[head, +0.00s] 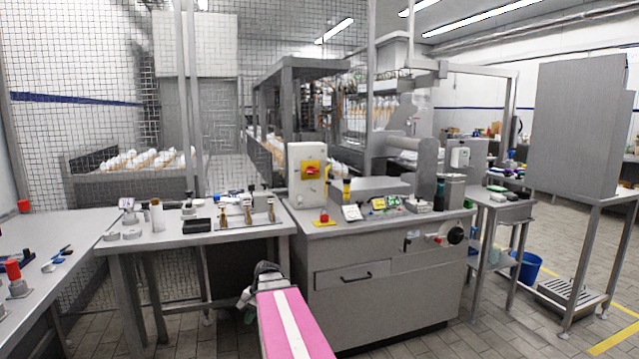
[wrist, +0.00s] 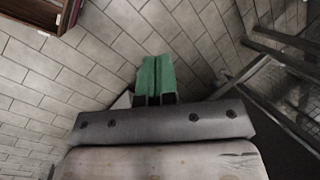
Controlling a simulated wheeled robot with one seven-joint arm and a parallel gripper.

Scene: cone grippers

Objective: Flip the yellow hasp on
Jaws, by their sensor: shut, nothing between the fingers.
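A yellow plate with a red knob (head: 312,169) is on the front of the pale upright box (head: 306,190) on the grey cabinet in the head view. It may be the yellow hasp, but its form is too small to tell. My gripper (head: 247,314) hangs low in front of the cabinet, at the end of my pink arm, below the worktop and well apart from the box. In the wrist view, its two green fingers (wrist: 156,68) are together with nothing between them, over the tiled floor. The yellow plate does not show in the wrist view.
A red button on a yellow base (head: 323,217) and several small items stand on the cabinet top (head: 350,226). A steel table (head: 170,238) with small parts is at the left. A blue bucket (head: 525,267) stands at the right. Tiled floor is open at the right front.

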